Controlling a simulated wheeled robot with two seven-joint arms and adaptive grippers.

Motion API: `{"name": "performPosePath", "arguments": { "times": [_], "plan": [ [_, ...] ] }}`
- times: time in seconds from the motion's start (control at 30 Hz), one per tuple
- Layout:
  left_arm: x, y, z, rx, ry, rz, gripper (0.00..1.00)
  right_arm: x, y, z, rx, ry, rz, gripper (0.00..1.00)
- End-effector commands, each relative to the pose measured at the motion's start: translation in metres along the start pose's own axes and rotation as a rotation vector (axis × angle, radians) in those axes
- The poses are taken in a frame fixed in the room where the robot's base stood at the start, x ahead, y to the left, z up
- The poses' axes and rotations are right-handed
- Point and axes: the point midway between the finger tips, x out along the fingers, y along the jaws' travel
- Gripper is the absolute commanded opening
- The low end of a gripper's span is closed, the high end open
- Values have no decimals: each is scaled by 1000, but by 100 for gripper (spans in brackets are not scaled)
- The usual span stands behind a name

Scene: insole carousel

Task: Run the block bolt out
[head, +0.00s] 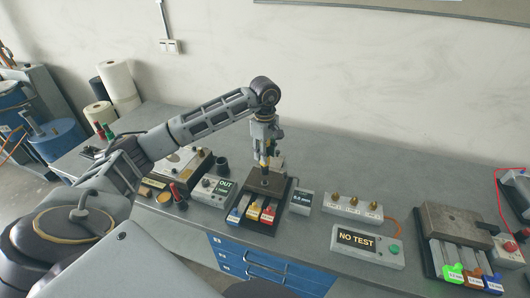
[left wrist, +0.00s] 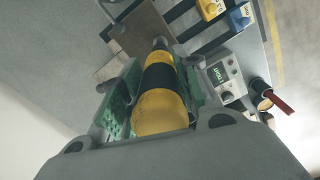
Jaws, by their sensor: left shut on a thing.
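My left gripper (head: 265,143) is shut on a yellow and black driver (head: 264,162), which points down at the metal block (head: 278,163) on its dark base. In the left wrist view the driver (left wrist: 160,100) lies between the green finger pads, with its narrow end toward the block's plate. The bolt itself is hidden under the driver's tip, and I cannot tell whether the tip is seated on it. A small box (head: 215,189) left of the block reads OUT, with what looks like 1 TURN below. My right gripper is not in view.
Blue, red and yellow tabs (head: 252,211) sit on the block's front. A small readout (head: 301,199) stands right of it. A NO TEST box (head: 366,245), a grey bar with brass knobs (head: 352,208) and another fixture (head: 459,225) stand farther right. A red-handled item (head: 178,195) stands left.

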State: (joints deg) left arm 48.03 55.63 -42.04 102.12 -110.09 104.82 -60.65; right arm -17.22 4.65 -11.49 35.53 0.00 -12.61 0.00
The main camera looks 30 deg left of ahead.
Motion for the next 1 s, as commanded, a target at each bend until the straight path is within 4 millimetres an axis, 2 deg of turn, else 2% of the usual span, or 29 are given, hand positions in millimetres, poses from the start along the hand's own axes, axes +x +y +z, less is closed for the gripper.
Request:
{"name": "performPosePath", "arguments": {
  "times": [0.77,1.0],
  "plan": [
    [-1,1,0,46,1,3,3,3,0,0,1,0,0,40],
    [10,0,0,46,0,2,3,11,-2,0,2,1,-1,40]
  ]
}}
